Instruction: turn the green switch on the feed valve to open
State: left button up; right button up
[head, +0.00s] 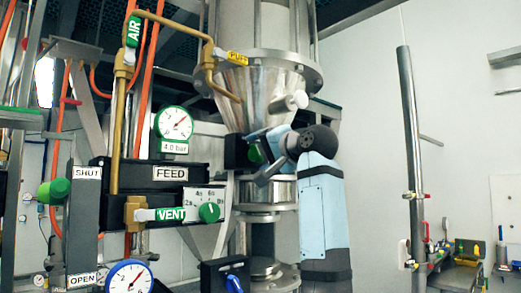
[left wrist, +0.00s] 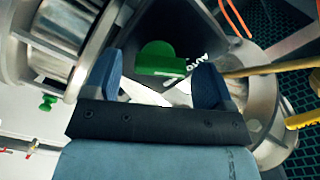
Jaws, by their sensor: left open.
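A dark box (head: 236,152) sits under the steel hopper in the head view, with a green switch (head: 254,154) on it, partly hidden by my gripper. In the left wrist view the green switch (left wrist: 155,57) shows on a dark face with white lettering beside it, probably AUTO. My left gripper (head: 264,154) is open at the switch. In the left wrist view its two blue fingers (left wrist: 160,82) stand either side of the switch, with gaps; I cannot tell whether either touches. My right gripper is not in view.
A panel with a FEED label (head: 171,174), a green dial knob (head: 209,212) and a VENT tag stands left. Farther left, a green knob (head: 55,190) is beside a plate marked SHUT and OPEN. The steel hopper (head: 255,95) is close above my gripper. A grey post (head: 410,140) stands right.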

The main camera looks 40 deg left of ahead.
pick_arm(q)
jog(key=shift+a, duration=0.3)
jog(key=c, duration=0.9)
